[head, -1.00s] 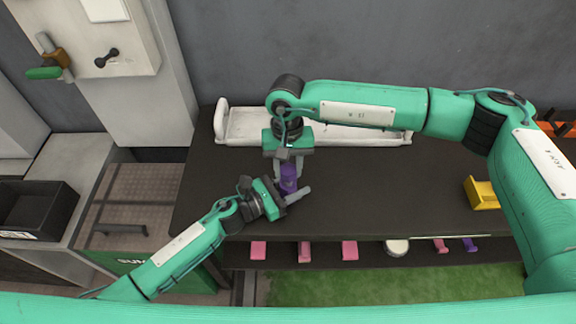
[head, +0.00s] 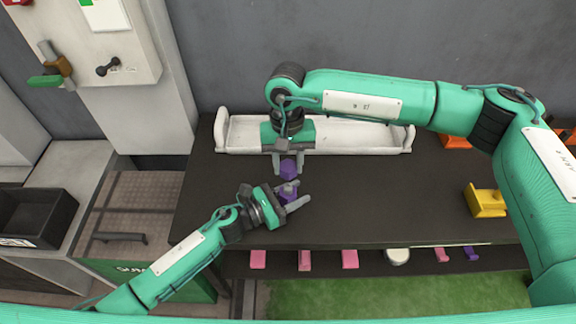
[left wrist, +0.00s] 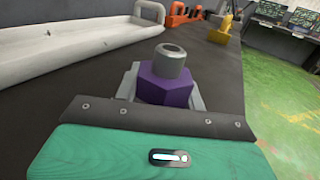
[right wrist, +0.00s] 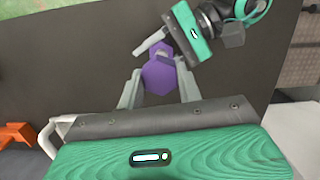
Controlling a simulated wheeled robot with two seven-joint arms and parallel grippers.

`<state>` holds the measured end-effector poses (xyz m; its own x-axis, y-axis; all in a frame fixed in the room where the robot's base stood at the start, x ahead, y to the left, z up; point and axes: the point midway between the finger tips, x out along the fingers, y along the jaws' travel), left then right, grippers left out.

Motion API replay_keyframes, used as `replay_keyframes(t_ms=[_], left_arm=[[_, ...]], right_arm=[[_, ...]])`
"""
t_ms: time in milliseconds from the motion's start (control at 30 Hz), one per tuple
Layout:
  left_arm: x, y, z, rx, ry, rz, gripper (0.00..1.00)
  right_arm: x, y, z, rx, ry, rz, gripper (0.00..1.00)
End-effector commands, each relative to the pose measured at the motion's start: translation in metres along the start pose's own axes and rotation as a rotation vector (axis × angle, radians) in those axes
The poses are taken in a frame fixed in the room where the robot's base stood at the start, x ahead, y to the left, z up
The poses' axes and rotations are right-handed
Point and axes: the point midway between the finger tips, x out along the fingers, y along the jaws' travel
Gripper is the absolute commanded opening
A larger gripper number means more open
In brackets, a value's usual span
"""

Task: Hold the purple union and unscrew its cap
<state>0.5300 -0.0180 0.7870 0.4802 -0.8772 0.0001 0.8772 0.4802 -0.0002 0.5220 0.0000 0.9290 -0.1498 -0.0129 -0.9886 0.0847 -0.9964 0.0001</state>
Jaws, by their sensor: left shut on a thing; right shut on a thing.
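The purple union body (head: 287,194) is between the fingers of my left gripper (head: 298,194) over the dark table. In the left wrist view the body (left wrist: 165,88) is a purple hex block with a grey stem (left wrist: 172,62) standing bare on top. My right gripper (head: 288,166) points down just above and is shut on the purple cap (head: 289,171). In the right wrist view the hexagonal cap (right wrist: 158,79) sits between both fingers, with the left gripper (right wrist: 168,50) behind it. The cap appears clear of the body; the exact gap is hard to judge.
A long white tray (head: 233,143) lies at the back of the table. A yellow object (head: 485,203) and an orange one (head: 455,141) are at the right. Several pink and purple pieces lie on a lower shelf in front. A black bin (head: 32,215) stands at far left.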

Motion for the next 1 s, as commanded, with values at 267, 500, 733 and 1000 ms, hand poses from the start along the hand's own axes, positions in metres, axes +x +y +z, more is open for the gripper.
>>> replay_keyframes(t_ms=[267, 500, 733, 1000], left_arm=[[0.000, 0.000, 0.000, 0.000, 0.000, 0.000, 0.00], [0.000, 0.000, 0.000, 0.000, 0.000, 0.000, 0.65], [-0.002, 0.000, 0.000, 0.000, 0.000, 0.000, 0.65], [-0.043, 0.000, -0.002, -0.002, 0.003, 0.001, 0.65]], right_arm=[[-0.003, 0.000, 0.000, 0.000, 0.001, 0.000, 0.08], [-0.003, 0.000, 0.000, 0.000, 0.001, 0.000, 0.08], [-0.003, 0.000, 0.000, 0.000, 0.001, 0.000, 0.08], [-0.003, 0.000, 0.000, 0.000, 0.001, 0.000, 0.08]])
